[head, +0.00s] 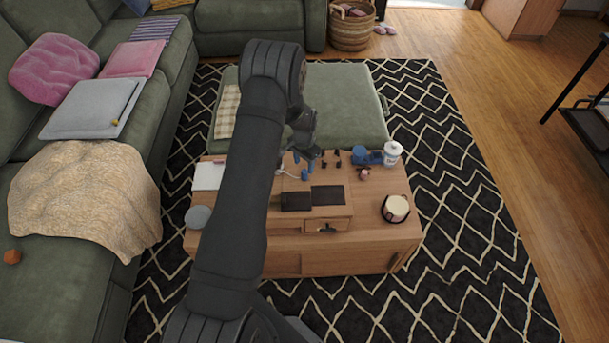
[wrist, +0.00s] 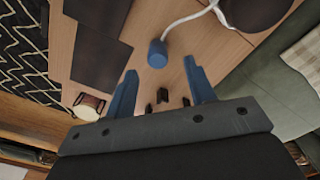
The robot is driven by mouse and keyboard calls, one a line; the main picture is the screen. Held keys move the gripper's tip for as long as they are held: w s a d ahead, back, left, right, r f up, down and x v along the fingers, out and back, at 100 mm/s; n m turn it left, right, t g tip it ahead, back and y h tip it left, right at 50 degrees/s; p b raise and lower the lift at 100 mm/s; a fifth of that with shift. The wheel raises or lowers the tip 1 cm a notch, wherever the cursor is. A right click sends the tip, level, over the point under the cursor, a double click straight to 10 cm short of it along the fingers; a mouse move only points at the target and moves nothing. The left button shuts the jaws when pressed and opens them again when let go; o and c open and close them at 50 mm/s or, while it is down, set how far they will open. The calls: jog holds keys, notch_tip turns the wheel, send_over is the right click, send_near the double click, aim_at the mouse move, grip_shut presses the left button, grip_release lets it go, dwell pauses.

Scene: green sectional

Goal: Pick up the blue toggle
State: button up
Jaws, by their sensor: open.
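The blue toggle (wrist: 157,55) is a small blue cylinder with a white cord running from its end. It lies on the wooden coffee table, and it also shows in the head view (head: 306,175) just below my gripper (head: 304,160). In the wrist view my gripper (wrist: 160,67) has its two blue fingers spread apart, with nothing between them. The toggle is just beyond the fingertips, roughly centred between them. The frames do not clearly show the height gap.
The coffee table (head: 345,240) has dark mats (head: 328,195) near the toggle. Several small black pieces (wrist: 163,96) lie close by. A blue object (head: 361,155), a white jar (head: 392,153) and a cream candle-like jar (head: 396,208) stand to the right. A green ottoman (head: 345,105) is behind.

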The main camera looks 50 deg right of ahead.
notch_tip(320, 180, down, 5)
jog(key=shift+s+r, duration=0.1)
jog(key=shift+s, duration=0.05)
grip_shut()
dwell(0.4)
jog(key=shift+r, duration=0.4)
notch_tip(320, 180, up, 4)
jog(key=shift+f, duration=0.2)
jog(key=s+r, duration=0.6)
jog(key=s, duration=0.5)
jog(key=shift+s+r, duration=0.3)
jog(key=shift+s, duration=0.1)
jog(key=shift+w+d, duration=0.1)
send_over(305, 171)
jog(key=shift+w, duration=0.1)
